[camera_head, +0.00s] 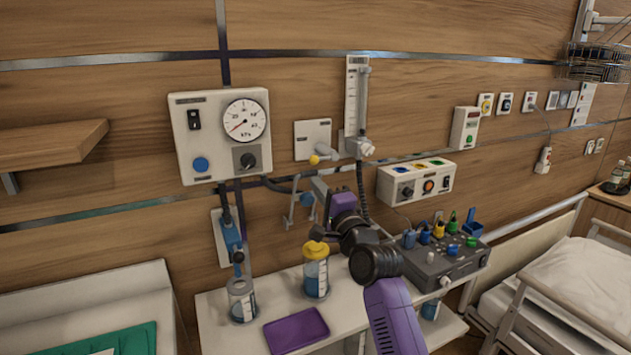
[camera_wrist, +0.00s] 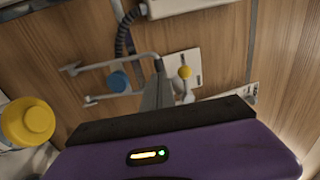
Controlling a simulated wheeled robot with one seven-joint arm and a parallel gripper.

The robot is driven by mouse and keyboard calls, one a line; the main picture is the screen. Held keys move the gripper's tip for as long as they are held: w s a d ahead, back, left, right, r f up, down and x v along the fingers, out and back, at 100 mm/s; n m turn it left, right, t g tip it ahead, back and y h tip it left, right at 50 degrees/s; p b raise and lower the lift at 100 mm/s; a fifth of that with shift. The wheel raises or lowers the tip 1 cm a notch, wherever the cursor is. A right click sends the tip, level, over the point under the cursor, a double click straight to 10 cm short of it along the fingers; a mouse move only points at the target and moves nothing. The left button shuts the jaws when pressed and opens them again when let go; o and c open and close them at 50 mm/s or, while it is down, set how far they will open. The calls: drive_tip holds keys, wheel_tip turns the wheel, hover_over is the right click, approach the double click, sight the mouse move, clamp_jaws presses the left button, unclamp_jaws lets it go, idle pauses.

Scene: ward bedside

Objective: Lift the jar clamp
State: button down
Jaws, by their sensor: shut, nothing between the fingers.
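A grey two-pronged bracket with a blue knob (camera_head: 299,207), which looks like the jar clamp, is at the wall above the white counter. In the wrist view its prongs and blue knob (camera_wrist: 118,81) are left of my fingers. My gripper (camera_head: 318,183) is shut and empty, close to the bracket's right side in the head view. In the wrist view my shut fingers (camera_wrist: 158,66) point toward the wall; I cannot tell whether they touch the bracket. A grey lever with a yellow knob (camera_head: 314,160) is just above, and it also shows in the wrist view (camera_wrist: 185,72).
A yellow-lidded jar (camera_head: 316,272), a clear jar (camera_head: 242,300) and a purple tray (camera_head: 296,330) are on the counter (camera_head: 212,312). A grey control box (camera_head: 445,262) with coloured plugs stands right of my arm. A gauge panel (camera_head: 220,135) and a flowmeter (camera_head: 355,105) are on the wall.

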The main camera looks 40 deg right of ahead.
sight(309, 172)
drive_tip(key=shift+x, duration=0.85)
drive_tip(key=w, duration=0.1)
drive_tip(key=w+r, duration=0.1)
drive_tip(key=w, duration=0.1)
drive_tip(key=shift+w+d+r, duration=0.2)
drive_tip(key=shift+d+r, duration=0.15)
drive_tip(key=shift+d, duration=0.05)
drive_tip(key=shift+r, duration=0.15)
